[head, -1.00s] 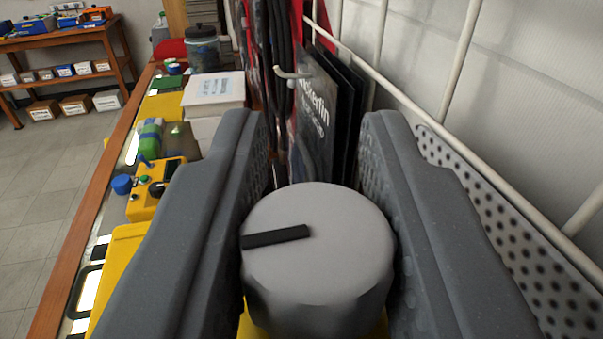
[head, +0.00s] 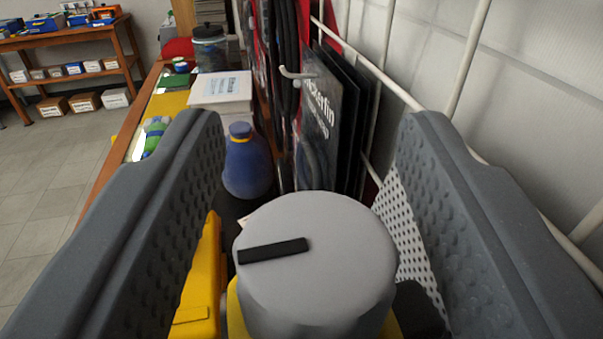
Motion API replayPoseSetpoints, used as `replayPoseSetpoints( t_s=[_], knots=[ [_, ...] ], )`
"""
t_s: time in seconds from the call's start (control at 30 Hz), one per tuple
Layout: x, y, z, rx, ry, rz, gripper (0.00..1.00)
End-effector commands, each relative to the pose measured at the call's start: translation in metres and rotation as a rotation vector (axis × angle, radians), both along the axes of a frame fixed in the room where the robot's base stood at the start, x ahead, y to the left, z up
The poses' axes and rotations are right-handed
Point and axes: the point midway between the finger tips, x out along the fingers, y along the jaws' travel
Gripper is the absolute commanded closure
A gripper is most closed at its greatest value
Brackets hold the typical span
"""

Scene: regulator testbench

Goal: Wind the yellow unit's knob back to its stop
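The grey knob (head: 318,275) sits at the bottom middle of the head view, between my fingers. A black pointer bar on its top runs from the middle to the left edge, tilted slightly down to the left. Part of the yellow unit (head: 236,312) shows beneath and beside the knob; most of it is hidden. My gripper (head: 312,170) is open, with a finger on each side of the knob. Clear gaps show between both fingers and the knob.
A blue bottle (head: 247,165) stands behind the knob, just right of my left finger. White boxes (head: 221,93) and a dark jar (head: 210,47) stand farther back on the bench. Black panels (head: 335,125) hang along the white wire rack on the right.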

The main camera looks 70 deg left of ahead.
Motion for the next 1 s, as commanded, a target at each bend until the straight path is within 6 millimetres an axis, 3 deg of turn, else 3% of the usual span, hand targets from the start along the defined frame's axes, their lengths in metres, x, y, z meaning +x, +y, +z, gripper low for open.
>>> replayPoseSetpoints(
  t_s=[0.47, 1.0],
  knots=[
    [-0.002, -0.003, 0.001, 0.000, -0.001, -0.001, 0.53],
    [-0.040, -0.081, 0.000, 0.002, 0.004, -0.002, 0.53]
  ],
)
